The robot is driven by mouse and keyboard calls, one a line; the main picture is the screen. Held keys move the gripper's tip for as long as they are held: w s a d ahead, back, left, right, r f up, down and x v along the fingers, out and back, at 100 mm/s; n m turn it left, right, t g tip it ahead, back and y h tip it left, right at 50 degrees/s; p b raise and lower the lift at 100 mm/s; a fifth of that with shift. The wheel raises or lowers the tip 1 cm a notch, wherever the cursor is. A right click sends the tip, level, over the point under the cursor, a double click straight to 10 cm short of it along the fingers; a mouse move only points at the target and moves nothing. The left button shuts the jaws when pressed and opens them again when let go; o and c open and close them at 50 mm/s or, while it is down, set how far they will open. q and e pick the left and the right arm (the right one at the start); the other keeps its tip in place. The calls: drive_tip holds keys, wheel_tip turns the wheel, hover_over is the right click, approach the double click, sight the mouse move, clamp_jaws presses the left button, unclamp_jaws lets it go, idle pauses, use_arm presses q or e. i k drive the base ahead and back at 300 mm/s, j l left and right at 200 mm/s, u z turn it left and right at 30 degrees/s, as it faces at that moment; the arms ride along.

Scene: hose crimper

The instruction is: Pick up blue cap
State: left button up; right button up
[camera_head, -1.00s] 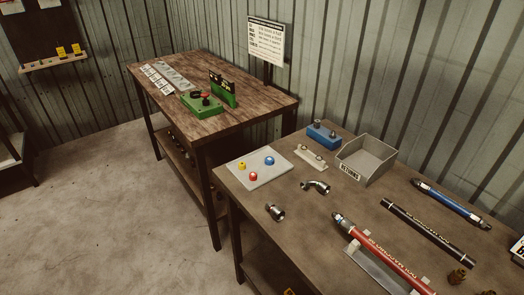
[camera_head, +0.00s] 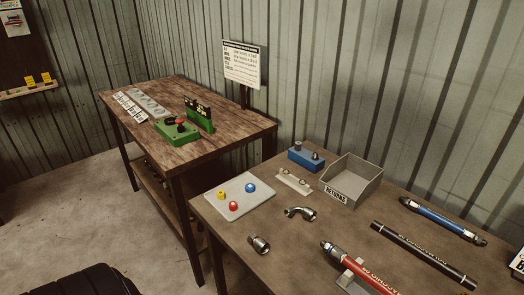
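The blue cap (camera_head: 251,188) sits on a light grey plate (camera_head: 238,208) at the left end of the near workbench. A yellow cap (camera_head: 222,195) and a red cap (camera_head: 232,205) sit on the same plate, to its left and front. Neither of my grippers shows in the head view.
Metal fittings (camera_head: 300,213) and (camera_head: 259,244) lie near the plate. A grey returns bin (camera_head: 351,180), a blue block (camera_head: 305,157) and several hoses, including a blue one (camera_head: 443,219), lie to the right. A farther table (camera_head: 150,97) holds a green device (camera_head: 177,131).

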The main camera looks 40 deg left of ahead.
sight(250, 188)
drive_tip(key=u, duration=1.4)
drive_tip(key=i+j+z, duration=0.15)
drive_tip(key=z, duration=0.25)
drive_tip(key=i+j+z, duration=0.1)
drive_tip(key=j+z, duration=0.2)
drive_tip(key=z, duration=0.15)
drive_tip(key=j+z, duration=0.25)
drive_tip(key=z, duration=0.15)
drive_tip(key=i+j+z, duration=0.1)
drive_tip(key=j+z, duration=0.25)
drive_tip(key=j, duration=1.15)
drive_tip(key=k+j+z, duration=0.1)
drive_tip(key=j+z, duration=0.2)
drive_tip(key=j, duration=1.15)
